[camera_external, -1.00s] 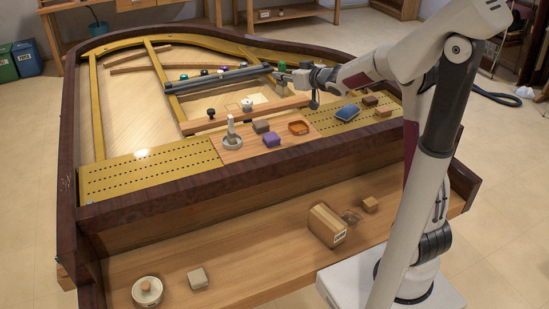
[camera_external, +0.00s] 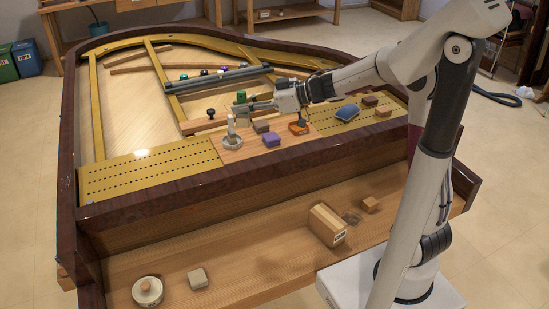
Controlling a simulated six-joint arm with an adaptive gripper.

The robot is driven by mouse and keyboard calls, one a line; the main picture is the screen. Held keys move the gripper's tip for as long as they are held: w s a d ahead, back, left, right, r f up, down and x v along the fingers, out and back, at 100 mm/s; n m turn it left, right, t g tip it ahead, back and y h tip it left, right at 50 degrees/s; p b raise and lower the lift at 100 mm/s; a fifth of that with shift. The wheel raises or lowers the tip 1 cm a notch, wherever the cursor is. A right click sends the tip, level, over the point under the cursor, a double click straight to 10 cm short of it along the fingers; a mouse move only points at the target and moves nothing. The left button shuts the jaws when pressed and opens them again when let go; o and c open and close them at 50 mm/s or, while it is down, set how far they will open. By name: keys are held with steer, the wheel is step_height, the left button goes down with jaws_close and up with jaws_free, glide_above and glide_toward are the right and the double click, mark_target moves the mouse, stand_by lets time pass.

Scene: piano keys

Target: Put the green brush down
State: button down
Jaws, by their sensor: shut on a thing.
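My gripper (camera_external: 246,106) is above the middle of the piano's inside, behind the wooden panel (camera_external: 227,156), pointing left. It is shut on the green brush (camera_external: 241,96), which shows as a small green tip sticking up at the fingers. The rest of the brush is hidden or too small to make out. I cannot tell whether the brush touches anything below it.
On the panel are a mortar with a white pestle (camera_external: 232,140), a grey-brown block (camera_external: 261,126), a purple block (camera_external: 271,140) and an orange dish (camera_external: 298,129). A black knob (camera_external: 211,113) stands left of my gripper. A blue item (camera_external: 347,112) lies right.

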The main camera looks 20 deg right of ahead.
steer(key=s+a+f+n+g+y, duration=0.1)
steer(key=s+a+f+n+g, duration=0.2)
steer(key=s, duration=0.6)
steer(key=s+a+f+n+g+y, duration=0.1)
steer(key=s+a+n+g, duration=0.2)
steer(key=s+g, duration=0.35)
step_height(320, 180, down, 28)
steer(key=s+t, duration=0.1)
steer(key=s, duration=0.1)
steer(key=shift+r+t, duration=0.15)
steer(key=shift+t, duration=0.2)
steer(key=shift+d+f, duration=0.1)
steer(key=shift+f, duration=2.8)
steer(key=shift+f, duration=0.1)
steer(key=shift+f, duration=2)
steer(key=shift+f, duration=0.15)
